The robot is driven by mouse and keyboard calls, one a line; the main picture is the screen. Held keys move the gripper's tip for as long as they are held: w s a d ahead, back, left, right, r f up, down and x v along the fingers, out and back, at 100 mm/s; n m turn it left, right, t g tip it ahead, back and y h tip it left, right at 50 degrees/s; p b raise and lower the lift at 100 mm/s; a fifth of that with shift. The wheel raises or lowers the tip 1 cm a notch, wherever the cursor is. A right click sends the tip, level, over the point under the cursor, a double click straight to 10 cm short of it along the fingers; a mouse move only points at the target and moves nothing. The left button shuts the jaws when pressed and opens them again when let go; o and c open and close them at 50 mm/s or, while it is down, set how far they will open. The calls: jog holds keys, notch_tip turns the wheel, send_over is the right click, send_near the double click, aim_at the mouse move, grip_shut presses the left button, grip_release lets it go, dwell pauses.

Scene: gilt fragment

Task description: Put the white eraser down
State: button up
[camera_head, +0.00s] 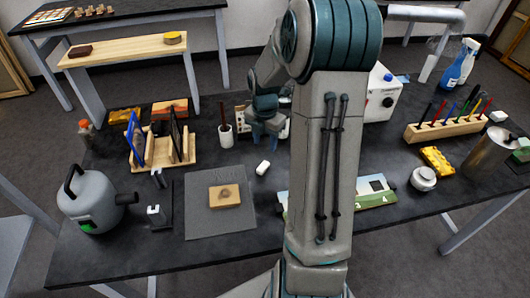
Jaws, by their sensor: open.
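The white eraser (263,167) is a small white block on the dark tabletop (160,255), just right of the grey mat's upper right corner. My gripper (263,143) is open and shows just above the eraser in the picture, with its fingers pointing down. The eraser looks apart from the fingers and seems to rest on the table. The exact gap between them is hard to tell at this size.
A grey mat (205,225) carries a tan block (225,196). A white cup with a brush (225,136) stands left of my gripper. A wooden rack (160,153), a grey canister (90,203) and a pen block (455,125) stand around. My arm hides the table's middle.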

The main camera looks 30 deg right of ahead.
jog(key=s+a+r+m+t+h, duration=0.1)
jog(key=s+a+r+m+t, duration=0.1)
jog(key=s+a+r+m, duration=0.85)
jog(key=s+a+r+m+t+y, duration=0.1)
jog(key=s+a+r+m, duration=0.2)
jog(key=s+m, duration=0.6)
jog(key=shift+s+a+r+m+t, duration=0.25)
jog(key=shift+a+m, duration=0.35)
jog(key=shift+m, duration=1.55)
jog(key=shift+w, duration=0.15)
